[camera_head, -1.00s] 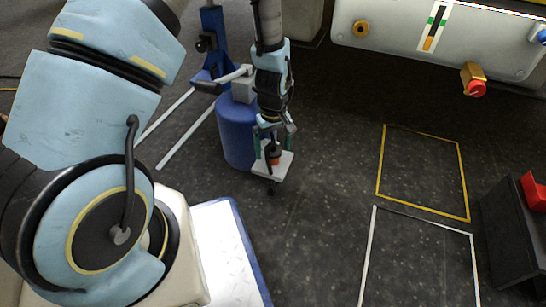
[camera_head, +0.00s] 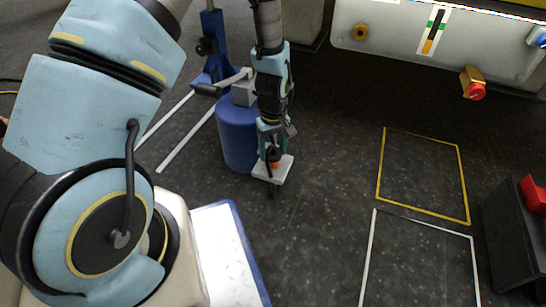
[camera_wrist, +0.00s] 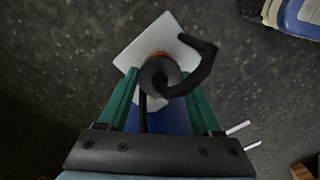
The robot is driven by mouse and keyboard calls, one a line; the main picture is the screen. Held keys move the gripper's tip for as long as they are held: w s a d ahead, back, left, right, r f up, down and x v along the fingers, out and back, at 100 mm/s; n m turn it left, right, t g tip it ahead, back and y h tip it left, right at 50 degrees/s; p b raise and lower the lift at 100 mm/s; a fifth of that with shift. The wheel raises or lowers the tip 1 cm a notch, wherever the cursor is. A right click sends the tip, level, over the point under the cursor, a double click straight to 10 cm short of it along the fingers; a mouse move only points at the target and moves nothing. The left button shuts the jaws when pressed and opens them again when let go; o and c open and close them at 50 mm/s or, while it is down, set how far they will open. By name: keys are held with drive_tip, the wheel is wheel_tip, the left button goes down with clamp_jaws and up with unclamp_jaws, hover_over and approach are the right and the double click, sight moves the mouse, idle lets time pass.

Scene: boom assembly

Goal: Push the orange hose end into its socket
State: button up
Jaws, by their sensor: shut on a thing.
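My gripper (camera_wrist: 160,82) has its green fingers shut on a black round hose piece (camera_wrist: 153,76), seen nearly end-on in the wrist view. An orange part (camera_wrist: 160,54) shows just past it, over a white plate (camera_wrist: 137,52). In the head view, my gripper (camera_head: 272,146) points down at the plate (camera_head: 262,172), and the orange part (camera_head: 275,164) sits low between gripper and plate. A black hooked piece (camera_wrist: 207,66) curves out to the right of the hose piece. The socket opening is hidden; I cannot tell how deep the orange end sits.
A blue drum (camera_head: 235,140) and blue stand (camera_head: 212,50) are close on the left. A pale panel (camera_head: 400,40) with a red knob (camera_head: 477,91) is at the upper right. A dark box (camera_head: 510,240) stands at the right edge.

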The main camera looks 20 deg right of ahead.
sight(273, 149)
drive_tip(key=shift+r, duration=0.1)
wheel_tip(273, 149, up, 10)
drive_tip(key=p, duration=0.5)
